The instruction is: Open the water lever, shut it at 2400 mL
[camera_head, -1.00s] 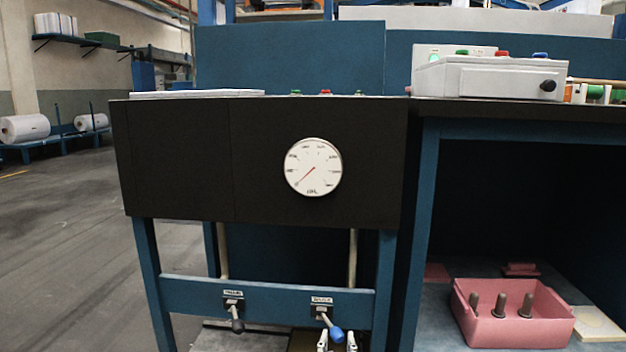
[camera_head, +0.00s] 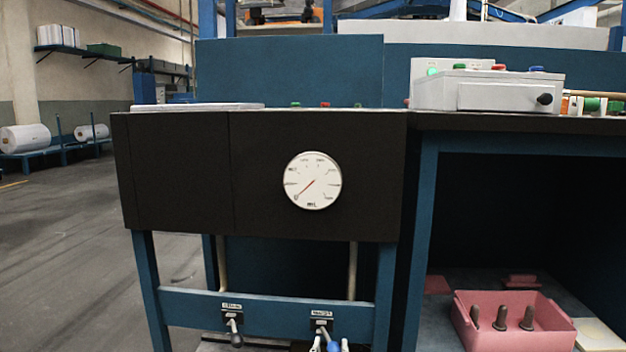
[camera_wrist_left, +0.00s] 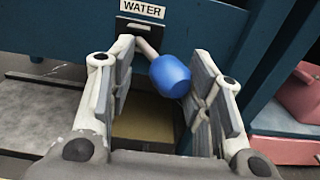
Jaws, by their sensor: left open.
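The water lever has a pale stem and a blue knob (camera_wrist_left: 170,76) below a "WATER" label (camera_wrist_left: 141,8) in the left wrist view. The knob also shows at the bottom edge of the head view (camera_head: 333,347). My left gripper (camera_wrist_left: 166,72) is open, with its fingers on either side of the knob; the knob is nearer the right finger, and I cannot tell whether they touch. Its fingertips also show in the head view (camera_head: 333,345). The round white gauge (camera_head: 312,181) has a red needle pointing to the lower left, by the low end of its scale. My right gripper is out of view.
A second lever with a dark grip (camera_head: 235,338) hangs to the left on the same blue crossbar (camera_head: 270,309). A pink bin (camera_head: 560,325) with several grey pegs sits on the lower right shelf. A grey control box (camera_head: 500,92) stands on the bench top.

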